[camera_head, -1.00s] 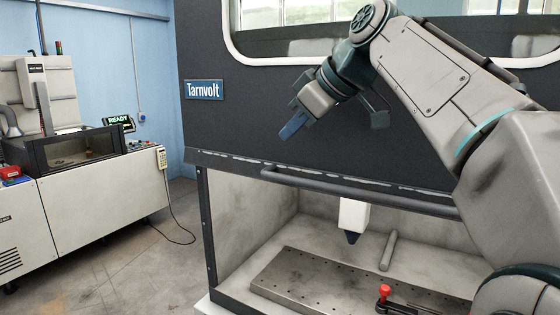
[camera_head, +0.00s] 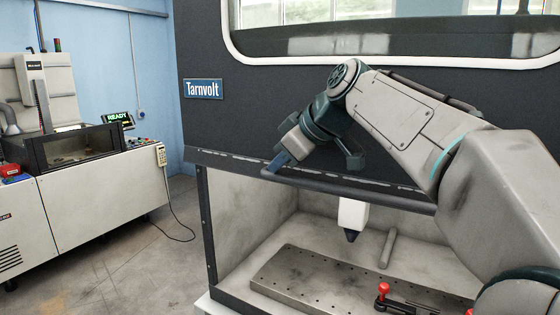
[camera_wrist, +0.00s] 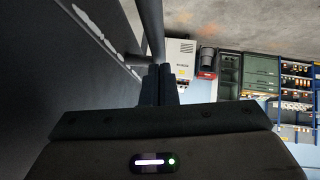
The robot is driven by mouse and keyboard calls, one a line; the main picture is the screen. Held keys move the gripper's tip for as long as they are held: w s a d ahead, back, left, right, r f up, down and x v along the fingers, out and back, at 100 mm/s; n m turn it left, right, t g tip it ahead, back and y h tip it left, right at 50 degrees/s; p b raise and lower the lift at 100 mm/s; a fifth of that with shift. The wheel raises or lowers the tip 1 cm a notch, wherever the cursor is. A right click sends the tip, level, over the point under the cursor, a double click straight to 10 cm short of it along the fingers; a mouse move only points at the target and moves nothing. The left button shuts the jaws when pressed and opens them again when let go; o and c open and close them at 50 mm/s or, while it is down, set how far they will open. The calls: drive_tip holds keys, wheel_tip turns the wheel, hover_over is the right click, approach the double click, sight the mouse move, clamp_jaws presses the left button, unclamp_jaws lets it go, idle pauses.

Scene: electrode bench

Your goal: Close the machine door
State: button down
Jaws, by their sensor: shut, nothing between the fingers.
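The dark machine door (camera_head: 240,120), with a "Tarnvolt" plate, is raised above the open work chamber (camera_head: 245,240). A long bar handle (camera_head: 350,188) runs along the door's lower edge. My gripper (camera_head: 275,165) is shut and empty, with its fingertips at the left end of the handle. I cannot tell whether they touch it. In the wrist view my shut fingers (camera_wrist: 160,85) point at the bar handle (camera_wrist: 151,30), which stands right beside them, with the door's face to the left.
Inside the chamber are a drilled plate (camera_head: 300,280), a white tool head (camera_head: 352,218) and a red-knobbed clamp (camera_head: 383,289). Another machine (camera_head: 100,195) with a READY screen stands at the left. The floor between the two is clear apart from a cable.

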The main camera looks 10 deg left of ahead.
drive_tip(key=shift+f, duration=0.1)
wheel_tip(320, 180, down, 52)
drive_tip(key=b, duration=4.6)
drive_tip(key=shift+f, duration=0.2)
drive_tip(key=shift+s+f, duration=0.1)
drive_tip(key=w+a+r+p+v, duration=0.15)
drive_tip(key=p+v, duration=0.45)
drive_tip(key=v, duration=0.8)
drive_tip(key=s+d+f+m+g+h+p, duration=0.1)
drive_tip(key=s+d+f+m+h+p, duration=0.2)
drive_tip(key=s+d+m+h+p, duration=0.5)
drive_tip(key=s+d+m+p, duration=0.7)
drive_tip(key=s+d+p, duration=0.3)
drive_tip(key=p, duration=0.6)
drive_tip(key=shift+s+d+f+g+p, duration=0.2)
drive_tip(key=shift+d+f+g+p, duration=0.05)
drive_tip(key=shift+f+g+p, duration=0.15)
